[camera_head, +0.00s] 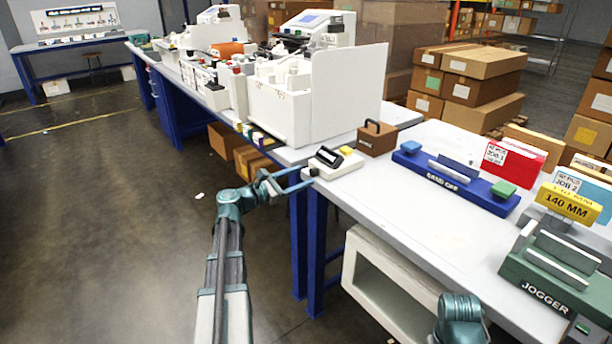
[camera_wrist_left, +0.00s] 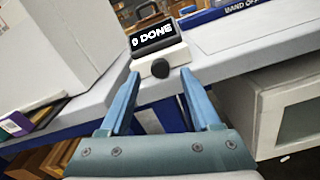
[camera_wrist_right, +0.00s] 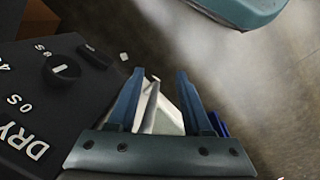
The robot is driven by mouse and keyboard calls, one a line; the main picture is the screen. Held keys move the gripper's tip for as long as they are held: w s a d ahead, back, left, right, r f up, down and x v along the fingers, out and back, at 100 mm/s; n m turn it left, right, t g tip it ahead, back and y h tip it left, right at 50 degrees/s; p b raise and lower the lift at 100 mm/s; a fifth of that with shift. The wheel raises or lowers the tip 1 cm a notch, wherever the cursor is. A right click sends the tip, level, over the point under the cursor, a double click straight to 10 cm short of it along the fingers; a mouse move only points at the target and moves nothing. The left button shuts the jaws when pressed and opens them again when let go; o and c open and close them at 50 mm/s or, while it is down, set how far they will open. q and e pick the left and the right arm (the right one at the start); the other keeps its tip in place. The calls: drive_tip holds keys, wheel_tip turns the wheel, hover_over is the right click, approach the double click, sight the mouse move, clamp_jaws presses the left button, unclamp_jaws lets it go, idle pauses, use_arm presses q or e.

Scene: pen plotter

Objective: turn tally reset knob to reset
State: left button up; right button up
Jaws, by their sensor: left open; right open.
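The tally counter (camera_head: 336,163) is a small white box with a tilted black display, near the corner of the right table. In the left wrist view the tally counter's display (camera_wrist_left: 152,35) reads "0 DONE". The dark round reset knob (camera_wrist_left: 160,68) is on its front face. My left gripper (camera_head: 304,177) is open in front of the counter. In its wrist view, the knob appears between the left gripper's fingertips; I cannot tell if they touch it. My right gripper (camera_wrist_right: 160,72) is open, with its fingertips outside the head view.
A brown block with a handle (camera_head: 377,138) stands just behind the counter, and a large white machine (camera_head: 290,100) to its left. A blue "HAND OFF" rack (camera_head: 455,182) lies right. A black "DRY" dial panel (camera_wrist_right: 45,100) is left of the right gripper in its wrist view.

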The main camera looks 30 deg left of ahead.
use_arm(q)
drive_tip(key=v, duration=1.1)
drive_tip(key=d+f+m+g, duration=0.6)
drive_tip(key=d+f+m, duration=0.2)
drive_tip(key=d, duration=0.5)
drive_tip(key=d+f+m+g, duration=0.5)
drive_tip(key=d+f+m, duration=0.3)
drive_tip(key=d, duration=0.4)
drive_tip(key=s+d+f+m+g+y, duration=0.3)
drive_tip(key=s+d+m+y, duration=0.1)
drive_tip(key=s+d+m, duration=0.4)
drive_tip(key=s+d+f+m+g+y, duration=0.3)
drive_tip(key=s+d+m+y, duration=0.15)
drive_tip(key=d+m, duration=0.45)
wheel_tip(320, 180, up, 30)
drive_tip(key=s+p, duration=0.1)
drive_tip(key=p, duration=2.9)
drive_tip(key=shift+d+n, duration=0.35)
drive_tip(key=shift+n, duration=0.05)
